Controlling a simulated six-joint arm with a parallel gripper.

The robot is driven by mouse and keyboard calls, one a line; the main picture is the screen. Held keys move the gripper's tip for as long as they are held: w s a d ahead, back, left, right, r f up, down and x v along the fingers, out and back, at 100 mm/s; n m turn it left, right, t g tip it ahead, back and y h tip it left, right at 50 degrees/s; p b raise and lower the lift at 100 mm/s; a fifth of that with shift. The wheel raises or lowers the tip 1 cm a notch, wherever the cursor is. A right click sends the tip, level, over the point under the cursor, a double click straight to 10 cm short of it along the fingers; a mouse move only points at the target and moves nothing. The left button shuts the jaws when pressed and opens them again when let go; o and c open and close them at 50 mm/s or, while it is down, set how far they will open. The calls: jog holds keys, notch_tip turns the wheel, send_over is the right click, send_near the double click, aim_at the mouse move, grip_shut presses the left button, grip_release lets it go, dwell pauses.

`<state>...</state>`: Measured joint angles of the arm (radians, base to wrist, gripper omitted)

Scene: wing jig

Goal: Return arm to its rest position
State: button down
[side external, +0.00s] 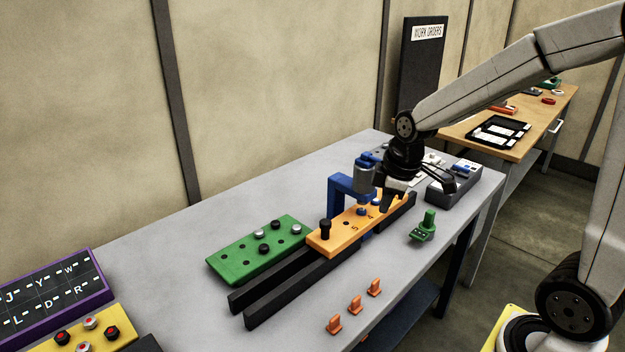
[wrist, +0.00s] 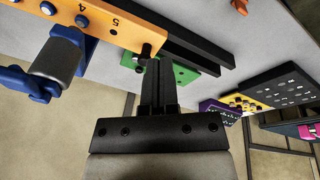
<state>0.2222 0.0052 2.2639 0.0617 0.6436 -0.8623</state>
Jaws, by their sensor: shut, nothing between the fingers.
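My gripper (side external: 388,203) is above the right part of the orange numbered bar in the side external view. In the wrist view my gripper (wrist: 152,68) has its two dark fingers together, with nothing between them. The orange bar (side external: 336,237) lies across two black rails and carries a black peg (side external: 325,230). The bar also shows in the wrist view (wrist: 105,20) with the numbers 4 and 5. A blue clamp frame (side external: 333,195) with a grey cylinder (side external: 365,178) stands at the bar; my gripper hides part of that area.
A green board (side external: 232,262) with several pegs lies left of the rails (side external: 262,308). A green part (side external: 425,228), a grey bin (side external: 446,188) and several orange clips (side external: 355,304) stand around the jig. A purple letter board (side external: 50,295) and yellow button board (side external: 112,335) are at lower left.

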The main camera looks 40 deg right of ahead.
jog(key=s+a+f+m, duration=0.6)
jog(key=a+f, duration=0.1)
jog(key=shift+s+f+m, duration=0.15)
jog(key=shift+s+m, duration=0.05)
jog(key=shift+m, duration=0.2)
